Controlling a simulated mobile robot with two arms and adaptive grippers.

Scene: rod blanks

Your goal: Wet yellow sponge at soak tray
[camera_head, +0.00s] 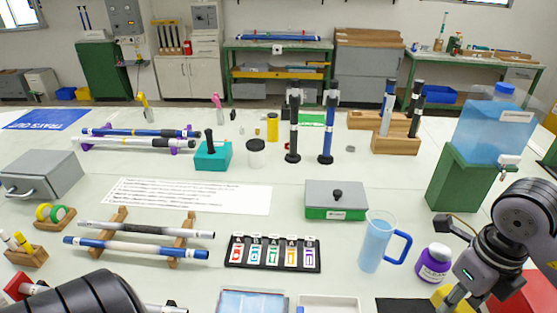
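A yellow block that looks like the sponge (439,296) is at the lower right, partly cut by the frame edge and by my gripper. My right gripper (447,262) comes in from the right, with its two fingers spread wide apart. Its lower finger overlaps the yellow block in the picture; contact cannot be told. A shallow tray with light blue liquid (252,294), apparently the soak tray, is at the bottom centre, cut by the frame edge. My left arm shows as a dark link at the lower left; its gripper is out of view.
A blue-handled pitcher (376,243) and a purple jar (434,264) stand left of my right gripper. A water tank (494,128) sits on a green stand behind it. A white tray (328,299) lies beside the liquid tray. Rods on wooden rests (121,216) occupy the left.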

